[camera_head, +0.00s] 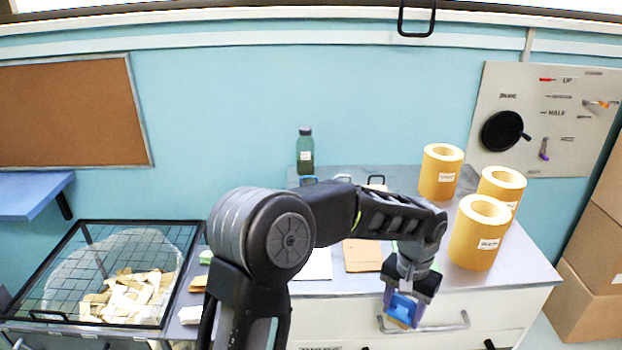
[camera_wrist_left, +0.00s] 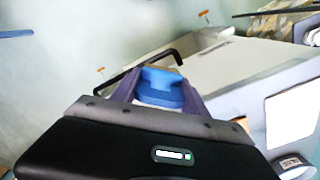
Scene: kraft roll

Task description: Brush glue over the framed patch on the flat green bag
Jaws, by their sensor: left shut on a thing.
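My left gripper (camera_head: 402,308) is shut on a blue block-like piece (camera_head: 404,306), perhaps the brush handle. It hangs in front of the counter's white drawer front, with a tan bit at its lower end. In the left wrist view the blue piece (camera_wrist_left: 162,88) sits between the purple-grey fingers (camera_wrist_left: 160,95). I cannot make out the flat green bag or its framed patch; only slivers of green show around my left wrist, and my arm covers that part of the counter. My right gripper is not in view.
The grey counter (camera_head: 520,272) carries several yellow rolls (camera_head: 474,238) at right, a brown flat sheet (camera_head: 363,256), a white sheet (camera_head: 318,266) and a green bottle (camera_head: 305,152) at the back. A wire-lidded bin (camera_head: 185,228) stands left. Brown boxes (camera_head: 580,305) stand right.

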